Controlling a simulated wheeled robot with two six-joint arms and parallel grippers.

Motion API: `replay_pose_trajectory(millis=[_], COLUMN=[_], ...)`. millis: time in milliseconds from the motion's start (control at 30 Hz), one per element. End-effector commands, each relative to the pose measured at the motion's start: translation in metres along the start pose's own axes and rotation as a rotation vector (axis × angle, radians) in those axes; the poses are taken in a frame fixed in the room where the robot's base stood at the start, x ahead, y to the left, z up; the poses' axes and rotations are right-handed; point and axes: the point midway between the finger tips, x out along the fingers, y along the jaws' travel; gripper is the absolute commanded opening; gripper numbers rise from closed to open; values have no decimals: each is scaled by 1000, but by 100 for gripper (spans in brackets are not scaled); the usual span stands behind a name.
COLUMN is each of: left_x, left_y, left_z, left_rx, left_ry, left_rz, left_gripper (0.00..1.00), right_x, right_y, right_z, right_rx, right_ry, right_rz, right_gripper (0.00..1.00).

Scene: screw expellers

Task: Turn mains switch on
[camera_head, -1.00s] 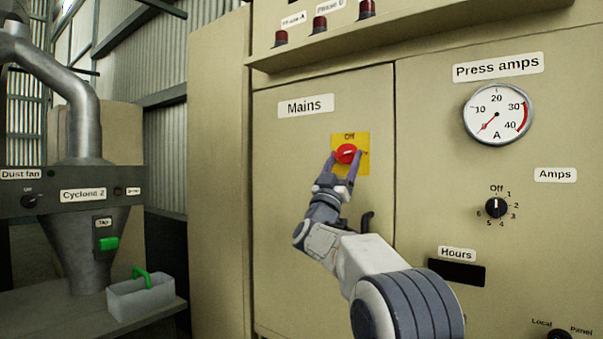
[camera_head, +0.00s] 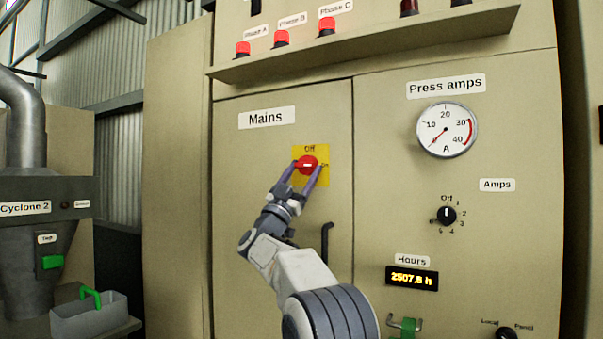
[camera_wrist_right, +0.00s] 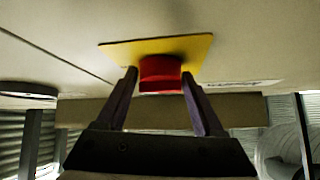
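The mains switch is a red knob (camera_head: 307,164) on a yellow plate (camera_head: 322,154) marked Off and On, below the Mains label (camera_head: 267,118). Its pale mark lies sideways, toward On. My right gripper (camera_head: 306,174) is at the switch with one finger on each side of the knob. In the right wrist view the red knob (camera_wrist_right: 160,72) stands between the fingertips (camera_wrist_right: 160,78), with a narrow gap on each side. My left gripper is not in view.
The phase lamps (camera_head: 281,38) glow red and the Hours display (camera_head: 412,278) reads 2507.8 h. A black door handle (camera_head: 326,245) projects below right of the switch. A grey box with a green handle (camera_head: 90,318) stands at the lower left.

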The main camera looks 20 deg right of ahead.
Motion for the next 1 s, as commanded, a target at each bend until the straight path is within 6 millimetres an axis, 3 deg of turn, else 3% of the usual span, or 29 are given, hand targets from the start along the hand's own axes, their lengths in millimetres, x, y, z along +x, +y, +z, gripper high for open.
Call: replay_pose_trajectory(millis=[33, 67, 467, 800, 1000], left_x=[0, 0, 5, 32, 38], left_y=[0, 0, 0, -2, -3], left_z=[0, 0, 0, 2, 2], left_rx=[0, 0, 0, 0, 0], left_ry=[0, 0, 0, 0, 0], left_rz=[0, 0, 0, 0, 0], left_gripper=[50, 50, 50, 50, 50], right_x=[0, 0, -8, -72, -98], right_y=[2, 2, -1, 0, 0], right_z=[0, 0, 1, 2, 1], right_rx=[3, 3, 0, 1, 1], right_ry=[0, 0, -1, -1, 0], right_rz=[6, 5, -1, -1, 0], right_gripper=[87, 95, 95, 95, 95])
